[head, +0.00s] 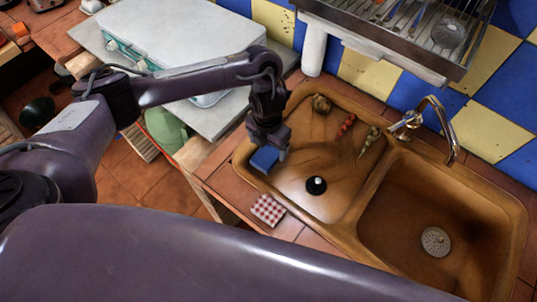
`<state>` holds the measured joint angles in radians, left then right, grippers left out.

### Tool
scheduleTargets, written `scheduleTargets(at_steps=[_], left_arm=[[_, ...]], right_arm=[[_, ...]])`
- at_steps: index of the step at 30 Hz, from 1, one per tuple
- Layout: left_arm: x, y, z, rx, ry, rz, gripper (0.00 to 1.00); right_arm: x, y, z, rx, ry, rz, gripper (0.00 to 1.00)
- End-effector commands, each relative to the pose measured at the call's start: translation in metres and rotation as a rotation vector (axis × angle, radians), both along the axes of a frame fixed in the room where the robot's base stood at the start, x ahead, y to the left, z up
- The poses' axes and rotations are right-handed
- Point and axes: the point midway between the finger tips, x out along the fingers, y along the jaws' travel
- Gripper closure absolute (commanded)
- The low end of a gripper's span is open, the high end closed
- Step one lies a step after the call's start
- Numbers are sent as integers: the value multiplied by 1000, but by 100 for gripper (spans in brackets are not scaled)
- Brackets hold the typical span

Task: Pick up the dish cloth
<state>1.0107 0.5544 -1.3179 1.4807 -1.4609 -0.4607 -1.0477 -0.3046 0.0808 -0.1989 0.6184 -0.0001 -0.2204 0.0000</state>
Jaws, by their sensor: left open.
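A red and white checked dish cloth (268,209) lies folded on the tiled counter edge, in front of the left sink basin. My left gripper (268,162) is open and empty. It hangs above the left rim of the sink, a little behind the cloth in the picture and apart from it. My right gripper is not in view.
The brown double sink (366,184) has a faucet (433,118) at its back. Several small food-like items lie at the left basin's back. A dish rack (408,35) hangs above.

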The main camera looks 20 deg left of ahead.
Motion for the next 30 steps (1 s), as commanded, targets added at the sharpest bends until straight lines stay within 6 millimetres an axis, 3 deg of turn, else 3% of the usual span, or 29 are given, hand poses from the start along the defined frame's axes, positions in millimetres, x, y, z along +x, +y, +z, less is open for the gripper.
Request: scheduleTargets(at_steps=[3, 7, 16, 27, 30], left_arm=[[1, -1, -20, -1, 6, 4, 18], [2, 0, -32, 1, 2, 2, 18], [2, 0, -38, 0, -1, 0, 18], [2, 0, -37, 0, -1, 0, 66], [3, 0, -37, -1, -2, 1, 66]], right_arm=[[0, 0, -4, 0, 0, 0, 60], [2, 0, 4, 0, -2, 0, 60], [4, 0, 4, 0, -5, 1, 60], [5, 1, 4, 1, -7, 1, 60], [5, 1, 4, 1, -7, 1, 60]])
